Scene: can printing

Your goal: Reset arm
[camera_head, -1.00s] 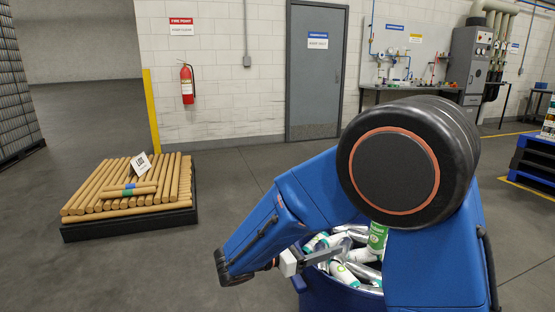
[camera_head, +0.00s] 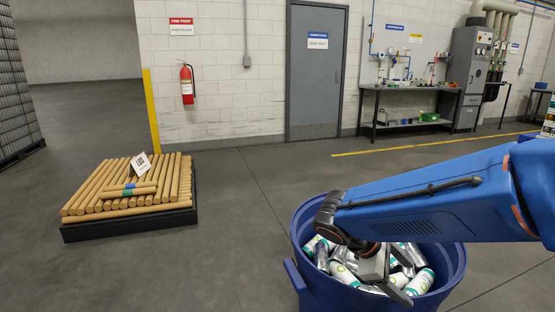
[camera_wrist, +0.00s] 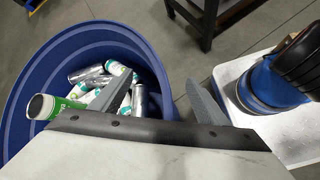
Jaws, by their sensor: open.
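My gripper (camera_head: 408,284) is open, with its two grey fingers apart and pointing down and to the right over the blue bin (camera_head: 299,235). In the wrist view my gripper (camera_wrist: 158,78) has nothing between its fingers. The bin (camera_wrist: 22,85) lies to the left there, and one finger overlaps its contents. Several white, green and silver cans (camera_head: 418,282) lie jumbled inside the bin. A can with a green label (camera_wrist: 42,107) stands out near the left inside wall in the wrist view. My blue forearm crosses above the bin from the right.
A black-edged pallet of brown tubes (camera_head: 130,192) stands on the floor at left. A workbench (camera_head: 410,92) and a grey door (camera_head: 316,75) are along the back wall. A dark table leg (camera_wrist: 207,25) shows in the wrist view. The floor between the pallet and the bin is clear.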

